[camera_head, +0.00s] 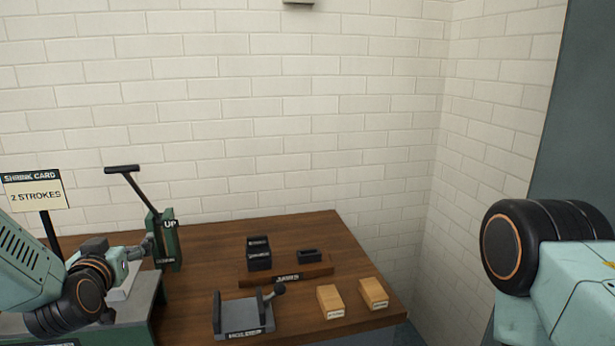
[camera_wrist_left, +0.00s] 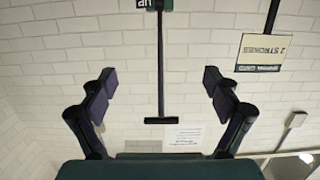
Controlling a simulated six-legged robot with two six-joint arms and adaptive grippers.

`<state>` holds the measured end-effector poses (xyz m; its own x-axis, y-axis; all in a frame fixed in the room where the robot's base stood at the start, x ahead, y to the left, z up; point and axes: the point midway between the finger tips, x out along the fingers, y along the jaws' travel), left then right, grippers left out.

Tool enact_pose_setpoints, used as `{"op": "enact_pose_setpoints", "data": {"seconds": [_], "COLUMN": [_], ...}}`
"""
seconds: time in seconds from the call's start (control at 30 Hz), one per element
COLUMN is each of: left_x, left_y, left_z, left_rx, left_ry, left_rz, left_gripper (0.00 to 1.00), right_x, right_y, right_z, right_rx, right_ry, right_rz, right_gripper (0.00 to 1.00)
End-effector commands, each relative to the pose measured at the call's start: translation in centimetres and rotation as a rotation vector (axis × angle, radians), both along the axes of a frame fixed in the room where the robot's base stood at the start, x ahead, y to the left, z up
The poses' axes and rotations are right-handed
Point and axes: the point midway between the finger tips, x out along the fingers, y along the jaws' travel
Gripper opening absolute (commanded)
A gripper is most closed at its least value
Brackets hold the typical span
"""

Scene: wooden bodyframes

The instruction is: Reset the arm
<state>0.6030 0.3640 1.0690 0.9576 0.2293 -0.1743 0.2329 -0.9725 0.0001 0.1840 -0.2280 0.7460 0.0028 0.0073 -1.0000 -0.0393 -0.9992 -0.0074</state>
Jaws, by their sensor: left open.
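My left arm (camera_head: 30,265) comes in from the left in the head view. Its gripper (camera_head: 148,244) is beside the green lever press (camera_head: 168,245), near the press's left side; whether they touch is unclear. In the left wrist view the gripper (camera_wrist_left: 158,82) has its fingers spread wide with nothing gripped. The black lever (camera_head: 123,170) rises to a T-shaped handle; it also shows between the fingers in the wrist view (camera_wrist_left: 161,60), apparently beyond them. My right arm (camera_head: 560,260) shows at the right edge, its gripper out of frame.
A "SHRINK CARD 2 STROKES" sign (camera_head: 36,191) stands at left. The wooden table (camera_head: 205,262) carries black blocks (camera_head: 259,254), a wooden strip (camera_head: 285,272), a grey cradle fixture (camera_head: 243,315) and two light wooden blocks (camera_head: 330,302) (camera_head: 373,293). White brick walls (camera_head: 280,110) stand behind.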

Motion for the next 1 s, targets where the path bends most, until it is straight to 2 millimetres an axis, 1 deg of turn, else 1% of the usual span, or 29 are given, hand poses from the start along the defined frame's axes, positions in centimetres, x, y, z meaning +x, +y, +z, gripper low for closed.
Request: {"op": "enact_pose_setpoints", "data": {"seconds": [0.03,0.6,0.8,1.0], "left_x": [-0.1,-0.8,-1.0,-1.0], "left_y": [0.0,-0.2,-0.2,-0.2], "left_z": [-0.6,-3.4,-3.9,-4.0], "left_rx": [0.001,0.023,0.029,0.031], "left_ry": [-0.009,-0.101,-0.125,-0.133], "left_rz": [0.0,0.001,0.001,0.001], "left_gripper": [0.89,0.89,0.89,0.89], "right_x": [0.0,0.0,0.0,0.0], "right_y": [0.0,0.0,0.0,0.0], "right_z": [-0.8,-5.3,-6.3,-6.6], "right_rx": [0.0,0.0,0.0,0.0], "right_ry": [0.0,0.0,0.0,0.0], "right_rz": [0.0,0.0,0.0,0.0], "right_gripper": [0.59,0.59,0.59,0.59]}}
